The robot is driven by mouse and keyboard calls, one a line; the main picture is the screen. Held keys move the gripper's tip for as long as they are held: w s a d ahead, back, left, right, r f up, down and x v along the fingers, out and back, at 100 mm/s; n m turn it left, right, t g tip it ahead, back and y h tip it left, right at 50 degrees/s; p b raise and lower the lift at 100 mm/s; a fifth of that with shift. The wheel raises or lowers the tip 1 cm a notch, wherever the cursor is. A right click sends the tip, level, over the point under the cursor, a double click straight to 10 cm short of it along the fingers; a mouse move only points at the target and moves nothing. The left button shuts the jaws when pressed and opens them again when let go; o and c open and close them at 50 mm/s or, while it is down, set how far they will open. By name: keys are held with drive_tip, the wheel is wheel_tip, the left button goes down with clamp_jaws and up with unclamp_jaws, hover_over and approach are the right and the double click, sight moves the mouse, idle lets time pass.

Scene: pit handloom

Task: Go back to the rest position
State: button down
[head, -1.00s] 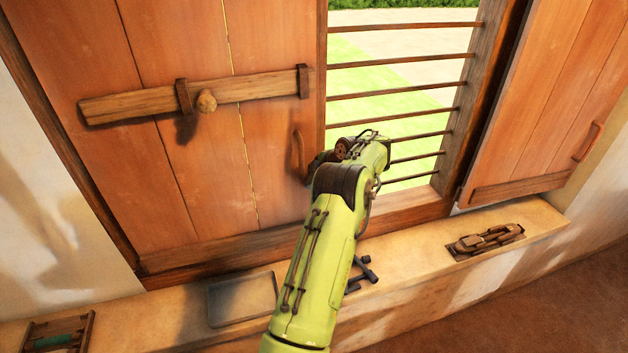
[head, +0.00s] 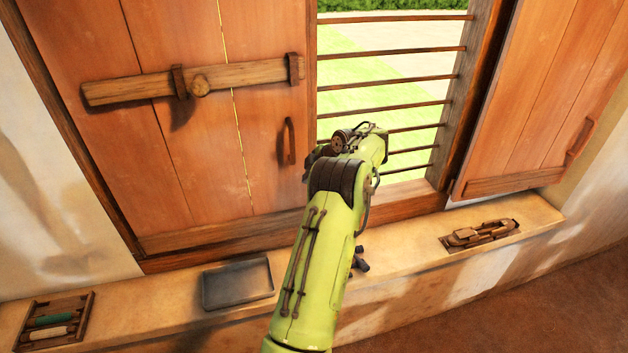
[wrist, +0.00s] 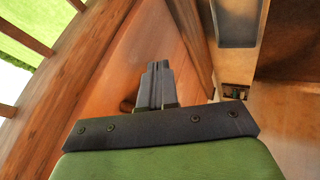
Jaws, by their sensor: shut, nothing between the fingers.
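My gripper (wrist: 158,85) shows in the wrist view with its two dark fingers closed together and nothing between them. In the head view my green arm reaches up in front of the window, and the fingertips cannot be made out there. The left wooden shutter (head: 215,135) is closed across its half of the window, with a wooden bar (head: 140,86) and a dark pull handle (head: 290,141). My wrist is just right of and below that handle in the picture, with a visible gap. The right shutter (head: 540,110) stands swung open.
A ledge (head: 400,245) runs below the window. It carries a grey tray (head: 238,283), a rack with spools (head: 52,322), a recess holding wooden pieces (head: 482,234) and a partly hidden dark object (head: 359,262). Horizontal bars (head: 385,84) cross the open window half.

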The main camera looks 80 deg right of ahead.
drive_tip(key=d+p+v, duration=0.1)
drive_tip(key=v, duration=0.7)
drive_tip(key=shift+s+r, duration=0.2)
drive_tip(key=shift+r, duration=0.05)
drive_tip(key=shift+a, duration=0.15)
